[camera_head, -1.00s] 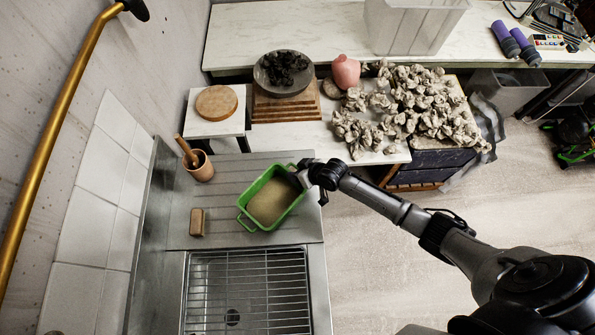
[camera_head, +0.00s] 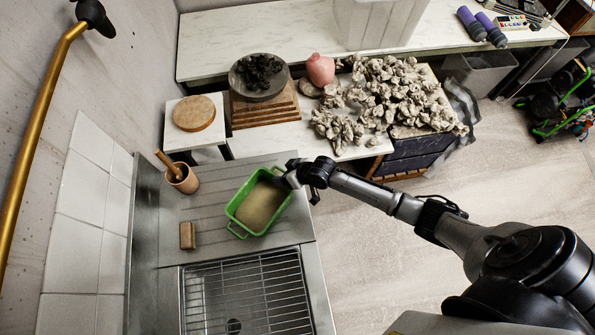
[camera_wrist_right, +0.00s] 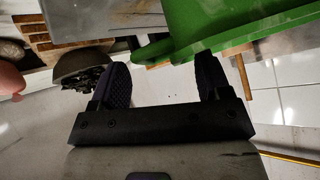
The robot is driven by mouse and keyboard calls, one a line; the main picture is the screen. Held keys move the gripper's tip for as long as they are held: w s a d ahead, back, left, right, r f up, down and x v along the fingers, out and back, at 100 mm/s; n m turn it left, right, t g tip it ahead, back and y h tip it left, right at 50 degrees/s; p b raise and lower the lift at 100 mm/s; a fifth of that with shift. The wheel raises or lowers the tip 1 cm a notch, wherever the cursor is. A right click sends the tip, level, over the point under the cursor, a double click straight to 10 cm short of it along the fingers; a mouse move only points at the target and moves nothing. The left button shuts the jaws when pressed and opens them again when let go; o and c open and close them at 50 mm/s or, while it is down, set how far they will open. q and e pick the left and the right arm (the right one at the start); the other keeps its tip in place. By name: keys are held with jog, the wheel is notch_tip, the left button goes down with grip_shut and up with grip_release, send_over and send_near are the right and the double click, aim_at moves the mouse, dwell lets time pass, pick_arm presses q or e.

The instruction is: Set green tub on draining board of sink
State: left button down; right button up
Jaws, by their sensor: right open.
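The green tub (camera_head: 238,222) rests on the ridged draining board (camera_head: 206,213) of the metal sink, beside the basin. It is an open rectangular tub with end handles and pale, sand-coloured contents. My right gripper (camera_head: 288,178) is at the tub's far right end, close to the handle there. In the right wrist view, its two dark fingers (camera_wrist_right: 163,80) are spread apart with nothing held between them. The tub's green side (camera_wrist_right: 230,25) shows beyond the fingers at the top right. Whether a finger touches the tub is hard to tell. My left gripper is out of view.
A wooden mortar and pestle (camera_head: 183,178) and a small brown block (camera_head: 187,235) stand on the board's left. The basin has a wire rack (camera_head: 245,290). Behind are a cork disc (camera_head: 194,113), a dark bowl on stacked boards (camera_head: 258,77) and a heap of clay lumps (camera_head: 385,95).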

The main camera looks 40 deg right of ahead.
jog(key=v, duration=0.9)
jog(key=s+a+r+g+h, duration=0.2)
jog(key=s, duration=0.9)
jog(key=s+a+r+g+h, duration=0.2)
jog(key=s+r, duration=0.1)
jog(key=s, duration=0.8)
jog(key=shift+s+a+r+g+p, duration=0.15)
jog(key=shift+s+a+g+p, duration=0.05)
jog(key=shift+s+g+p, duration=0.1)
